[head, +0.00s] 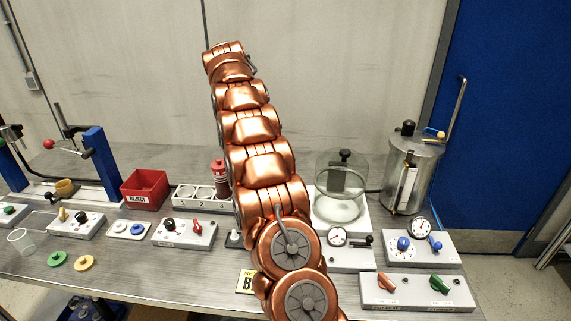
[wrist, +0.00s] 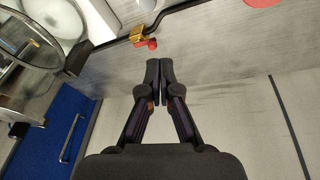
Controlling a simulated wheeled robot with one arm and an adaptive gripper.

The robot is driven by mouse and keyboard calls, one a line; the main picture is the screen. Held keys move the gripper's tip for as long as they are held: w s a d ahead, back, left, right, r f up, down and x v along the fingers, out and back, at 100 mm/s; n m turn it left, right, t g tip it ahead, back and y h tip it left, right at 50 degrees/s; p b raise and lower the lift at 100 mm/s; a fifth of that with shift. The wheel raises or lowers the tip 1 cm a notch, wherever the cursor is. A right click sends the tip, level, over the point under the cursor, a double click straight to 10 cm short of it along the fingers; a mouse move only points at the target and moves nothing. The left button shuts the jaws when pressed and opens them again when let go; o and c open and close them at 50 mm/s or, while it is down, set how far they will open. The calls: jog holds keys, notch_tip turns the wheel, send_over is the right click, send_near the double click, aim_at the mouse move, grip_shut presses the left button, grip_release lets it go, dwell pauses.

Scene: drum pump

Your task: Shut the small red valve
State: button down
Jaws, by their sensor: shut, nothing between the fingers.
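The small red valve handle (wrist: 152,44) sits on a brass valve body (wrist: 138,35) in the wrist view, joined to a black hose. In the head view I cannot make out this valve; my arm covers the middle of the bench. My gripper (wrist: 159,68) is shut and empty in the wrist view. Its fingertips appear just below the red handle in that picture, with a visible gap between them and the handle. In the head view my fingers cannot be made out behind my copper-coloured arm.
A glass bell jar (head: 342,190) stands right of my arm, with a metal tank (head: 412,170) beyond it. A gauge box (head: 420,247) and a switch box (head: 418,292) are at front right. A red reject bin (head: 144,189) is at left. A blue door (head: 510,120) stands behind.

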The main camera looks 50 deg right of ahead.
jog(key=d+f+m, duration=0.2)
jog(key=d, duration=0.4)
jog(key=d+f+m+h+p, duration=0.1)
jog(key=d+f+m, duration=0.1)
jog(key=d, duration=0.5)
jog(key=shift+s+d+f+m, duration=0.3)
jog(key=shift+f+m, duration=0.1)
jog(key=shift+m, duration=0.1)
jog(key=a+f+b+x, duration=0.1)
jog(key=b+x, duration=0.4)
jog(key=x, duration=0.5)
jog(key=shift+a, duration=0.65)
jog(key=shift+w+a+f, duration=0.1)
jog(key=shift+a, duration=0.35)
jog(key=shift+a+f, duration=0.2)
jog(key=shift+a, duration=0.15)
